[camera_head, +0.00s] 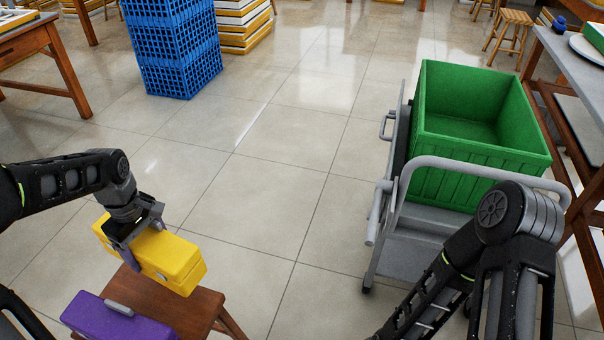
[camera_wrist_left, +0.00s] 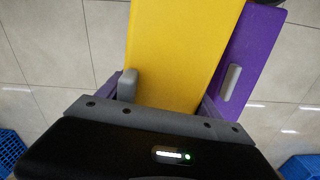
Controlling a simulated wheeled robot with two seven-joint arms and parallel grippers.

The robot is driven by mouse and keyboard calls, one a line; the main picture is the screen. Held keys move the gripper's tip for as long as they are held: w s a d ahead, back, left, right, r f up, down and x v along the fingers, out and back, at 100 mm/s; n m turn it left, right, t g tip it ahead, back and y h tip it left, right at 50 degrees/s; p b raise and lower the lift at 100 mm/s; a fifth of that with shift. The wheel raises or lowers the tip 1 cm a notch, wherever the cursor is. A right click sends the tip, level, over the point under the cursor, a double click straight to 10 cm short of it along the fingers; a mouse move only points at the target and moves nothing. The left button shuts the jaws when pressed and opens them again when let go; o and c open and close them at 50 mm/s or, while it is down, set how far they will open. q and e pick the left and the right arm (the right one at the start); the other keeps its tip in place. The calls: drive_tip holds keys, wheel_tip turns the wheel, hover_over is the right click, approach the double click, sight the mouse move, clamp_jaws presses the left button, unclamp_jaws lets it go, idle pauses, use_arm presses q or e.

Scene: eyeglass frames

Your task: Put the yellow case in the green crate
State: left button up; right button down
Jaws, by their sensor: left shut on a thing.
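The yellow case (camera_head: 175,262) is in my left gripper (camera_head: 135,242), above a small wooden stool at the lower left of the head view. The gripper is shut on it. In the left wrist view the yellow case (camera_wrist_left: 178,50) fills the middle between the fingers. The green crate (camera_head: 470,150) stands on a grey cart at the right of the head view; its visible inside is empty. The case is well apart from the crate. My right arm shows at the lower right, but its gripper is out of view.
A purple case (camera_head: 115,322) lies on the wooden stool (camera_head: 185,308); it also shows in the left wrist view (camera_wrist_left: 250,55). The grey cart (camera_head: 412,262) has a raised handle rail. Blue crates (camera_head: 175,50) are stacked at the back. The floor between stool and cart is clear.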

use_arm(q)
drive_tip(key=w+d+r+m, duration=0.4)
drive_tip(key=d+r+m, duration=0.2)
drive_tip(key=d, duration=0.2)
drive_tip(key=w+d+r+m, duration=0.4)
drive_tip(key=d+r+m, duration=0.1)
drive_tip(key=d+m, duration=0.2)
drive_tip(key=shift+w+d+r, duration=0.3)
drive_tip(key=shift+d+r, duration=0.1)
drive_tip(key=shift+d, duration=0.05)
